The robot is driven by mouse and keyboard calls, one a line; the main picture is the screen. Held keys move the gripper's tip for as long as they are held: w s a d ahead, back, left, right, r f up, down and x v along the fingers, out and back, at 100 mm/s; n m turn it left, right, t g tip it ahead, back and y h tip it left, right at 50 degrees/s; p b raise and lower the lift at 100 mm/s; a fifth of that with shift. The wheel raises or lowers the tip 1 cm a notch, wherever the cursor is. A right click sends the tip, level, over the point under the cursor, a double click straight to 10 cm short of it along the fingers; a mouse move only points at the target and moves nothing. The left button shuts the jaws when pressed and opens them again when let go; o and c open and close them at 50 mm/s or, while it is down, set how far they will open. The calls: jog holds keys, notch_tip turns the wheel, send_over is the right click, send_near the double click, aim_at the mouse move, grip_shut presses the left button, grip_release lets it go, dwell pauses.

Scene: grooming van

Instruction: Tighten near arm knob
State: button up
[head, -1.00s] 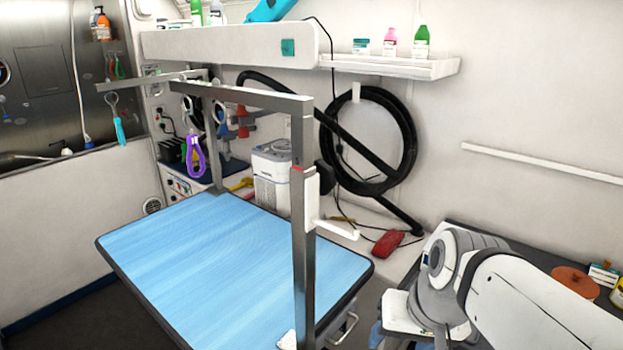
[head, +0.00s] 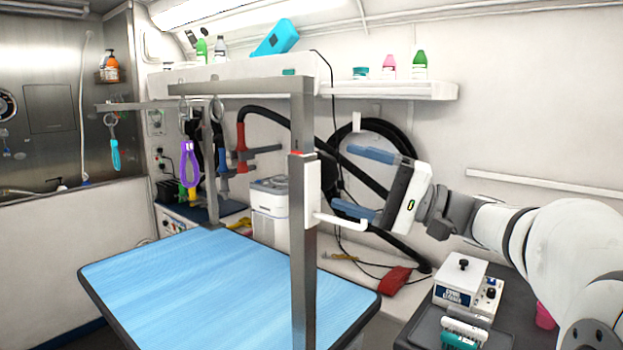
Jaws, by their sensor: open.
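The near grooming arm is a grey metal post (head: 301,262) at the front right of the blue table, with a bar running left from its top. A white clamp block (head: 312,190) sits on the post, with a red piece (head: 297,154) near its top. A white lever-like knob (head: 342,222) sticks out to the right from the block's lower part. My gripper (head: 343,180) is open and empty to the right of the post. Its blue-grey fingers point left, one above the other. The lower finger appears just above the knob; I cannot tell whether they touch.
The blue grooming table (head: 190,290) is bare. A black hose (head: 400,135) hangs on the wall behind my gripper. A white device (head: 460,280) stands on the dark counter at the lower right.

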jog(key=p+x, duration=0.1)
jog(key=x, duration=0.6)
jog(key=shift+a+r, duration=0.2)
jog(key=shift+a, duration=0.05)
jog(key=shift+c, duration=0.4)
jog(key=c, duration=0.9)
